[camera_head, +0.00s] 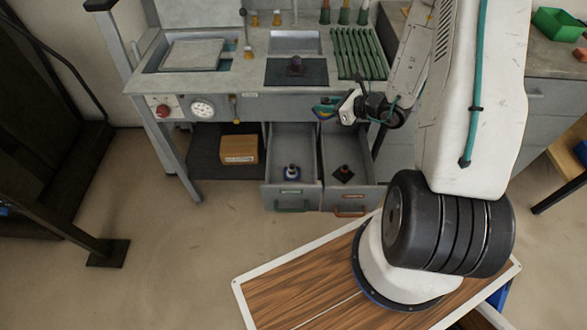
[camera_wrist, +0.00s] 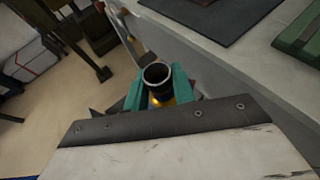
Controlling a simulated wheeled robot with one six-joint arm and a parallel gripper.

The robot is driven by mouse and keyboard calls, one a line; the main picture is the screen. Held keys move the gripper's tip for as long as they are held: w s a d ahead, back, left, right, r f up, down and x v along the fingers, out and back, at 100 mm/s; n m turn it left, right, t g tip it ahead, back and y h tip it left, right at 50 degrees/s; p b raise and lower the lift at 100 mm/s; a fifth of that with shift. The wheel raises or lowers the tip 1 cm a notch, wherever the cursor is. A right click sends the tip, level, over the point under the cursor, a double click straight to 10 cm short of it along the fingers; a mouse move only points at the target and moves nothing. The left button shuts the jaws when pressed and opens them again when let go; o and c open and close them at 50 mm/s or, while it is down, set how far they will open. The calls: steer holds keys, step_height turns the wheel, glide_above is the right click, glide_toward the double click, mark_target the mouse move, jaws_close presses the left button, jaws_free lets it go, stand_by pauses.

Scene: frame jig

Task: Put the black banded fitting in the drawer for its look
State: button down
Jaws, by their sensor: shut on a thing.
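My gripper (camera_head: 326,109) is in front of the bench edge, above the open drawers. In the wrist view its teal fingers (camera_wrist: 160,92) are shut on a black, hollow-topped fitting (camera_wrist: 157,74); something yellow shows just below its rim. Its lower part and banding are hidden. The left drawer (camera_head: 291,207) has a green handle and holds a dark fitting with a pale blue-white base (camera_head: 291,173). The right drawer (camera_head: 351,203) has an orange handle and holds a dark fitting (camera_head: 344,173) on a dark floor.
A dark fitting (camera_head: 296,66) stands on the black mat (camera_head: 280,77) on the bench. A green ribbed rack (camera_head: 358,54) is to its right. A cardboard box (camera_head: 238,149) sits on the shelf left of the drawers. A gauge (camera_head: 202,109) and red knob (camera_head: 163,110) are on the bench front.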

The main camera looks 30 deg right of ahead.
steer(key=s+a+f+n+g+y, duration=0.2)
steer(key=a+f+n+g+y, duration=0.1)
steer(key=a+f+n+g, duration=0.4)
steer(key=s+a+f+n+g+y, duration=0.25)
steer(key=a+f+n+g, duration=0.3)
steer(key=a, duration=0.45)
steer(key=shift+y, duration=0.45)
steer(key=f, duration=0.9)
steer(key=shift+w+d+f, duration=0.1)
steer(key=shift+w+f, duration=0.2)
steer(key=shift+f, duration=0.05)
steer(key=shift+f, duration=0.6)
steer(key=c, duration=1.5)
jaws_free()
steer(key=shift+o, duration=0.2)
steer(key=shift+r, duration=0.1)
